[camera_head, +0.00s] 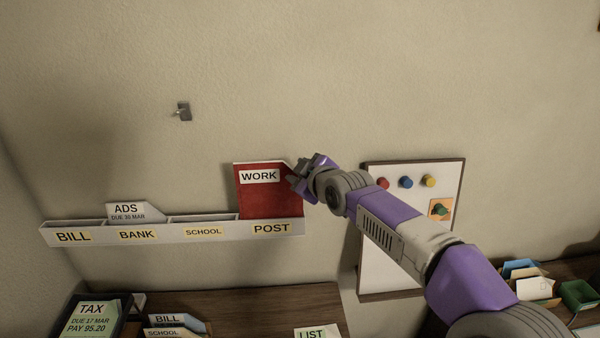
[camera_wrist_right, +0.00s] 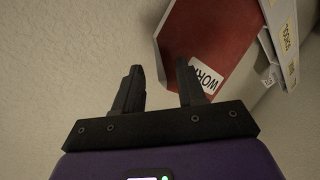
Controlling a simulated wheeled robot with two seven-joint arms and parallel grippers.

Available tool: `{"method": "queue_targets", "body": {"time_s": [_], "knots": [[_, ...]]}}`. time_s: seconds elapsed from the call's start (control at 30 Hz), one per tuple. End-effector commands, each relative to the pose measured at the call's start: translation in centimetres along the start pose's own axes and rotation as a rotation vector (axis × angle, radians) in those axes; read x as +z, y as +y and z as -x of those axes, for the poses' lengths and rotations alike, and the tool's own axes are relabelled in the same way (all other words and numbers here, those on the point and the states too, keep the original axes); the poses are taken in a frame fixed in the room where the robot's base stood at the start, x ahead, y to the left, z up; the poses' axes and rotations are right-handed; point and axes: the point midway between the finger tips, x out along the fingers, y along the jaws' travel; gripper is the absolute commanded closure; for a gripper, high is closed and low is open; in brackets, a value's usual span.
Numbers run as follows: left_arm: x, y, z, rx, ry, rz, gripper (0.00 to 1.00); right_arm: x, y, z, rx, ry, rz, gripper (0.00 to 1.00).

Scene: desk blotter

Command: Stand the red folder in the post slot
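The red folder (camera_head: 268,198), with a white WORK label, stands upright in the right-hand slot of the wall rack (camera_head: 205,231), above the POST label (camera_head: 271,228). Its bottom edge is hidden behind the rack's front. My right gripper (camera_head: 298,181) is beside the folder's upper right edge. In the right wrist view the gripper's fingers (camera_wrist_right: 160,72) are spread apart with nothing held between them. The folder (camera_wrist_right: 205,35) shows there beyond the fingers, mostly to the right. My left gripper is not in view.
A white ADS card (camera_head: 130,211) stands in the rack's BANK slot. A whiteboard (camera_head: 385,265) with coloured magnets hangs right of the rack, behind my right arm. A hook (camera_head: 183,111) is on the wall above. Below, a desk (camera_head: 255,304) holds papers and a TAX sheet (camera_head: 92,317).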

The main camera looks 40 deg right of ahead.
Motion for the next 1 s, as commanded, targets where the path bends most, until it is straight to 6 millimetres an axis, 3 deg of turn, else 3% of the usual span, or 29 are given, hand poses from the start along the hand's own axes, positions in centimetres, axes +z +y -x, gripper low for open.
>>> {"method": "queue_targets", "body": {"time_s": [0.27, 0.7, 1.0], "knots": [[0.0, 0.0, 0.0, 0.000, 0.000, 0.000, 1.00, 0.1, 0.0, 0.4, -0.001, -0.002, 0.000, 0.60], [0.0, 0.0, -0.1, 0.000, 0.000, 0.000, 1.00, 0.0, 0.1, 6.6, 0.002, 0.001, -0.001, 0.60], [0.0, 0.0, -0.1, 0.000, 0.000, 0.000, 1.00, 0.0, 0.0, 7.6, -0.001, -0.001, 0.000, 0.60]]}}
